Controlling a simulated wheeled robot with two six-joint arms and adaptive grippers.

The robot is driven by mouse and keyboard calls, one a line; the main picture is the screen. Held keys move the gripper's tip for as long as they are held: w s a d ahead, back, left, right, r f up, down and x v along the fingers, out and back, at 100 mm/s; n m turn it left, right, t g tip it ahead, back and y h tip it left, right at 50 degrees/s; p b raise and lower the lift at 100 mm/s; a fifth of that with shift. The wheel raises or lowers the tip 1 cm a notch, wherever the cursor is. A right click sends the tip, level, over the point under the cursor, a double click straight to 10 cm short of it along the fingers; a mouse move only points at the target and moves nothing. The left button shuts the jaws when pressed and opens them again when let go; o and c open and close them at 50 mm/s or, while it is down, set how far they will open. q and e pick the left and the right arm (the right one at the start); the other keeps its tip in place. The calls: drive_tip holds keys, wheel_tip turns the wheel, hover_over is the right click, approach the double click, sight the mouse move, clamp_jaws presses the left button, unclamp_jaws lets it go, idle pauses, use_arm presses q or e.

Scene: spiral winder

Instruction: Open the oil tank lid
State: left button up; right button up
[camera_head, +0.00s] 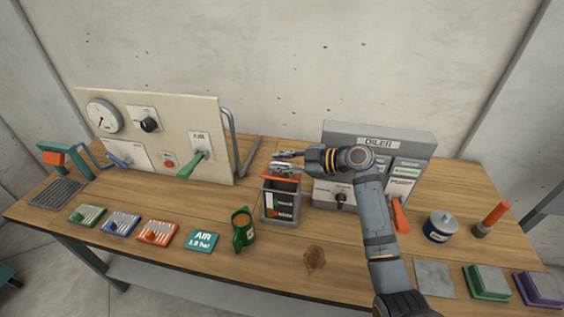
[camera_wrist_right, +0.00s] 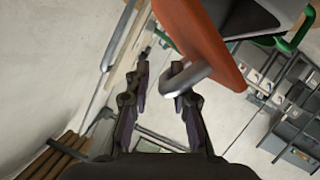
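The oil tank (camera_head: 267,208) is a grey box with a dark front, standing mid-table. Its orange lid (camera_head: 281,177) shows as a narrow strip at the top; I cannot tell for sure how far it is raised. My right gripper (camera_head: 280,161) is at the lid, coming in from the right. In the right wrist view, the fingers (camera_wrist_right: 164,92) are apart. My left gripper is out of view.
The grey OILER panel (camera_head: 337,134) stands behind my right arm, with an orange lever (camera_head: 399,215). A green jug (camera_head: 242,231) stands left of the tank. A blue-white can (camera_head: 440,227) is at right. A gauge panel (camera_head: 165,112) is at left.

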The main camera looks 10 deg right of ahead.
drive_tip(key=v, duration=1.2)
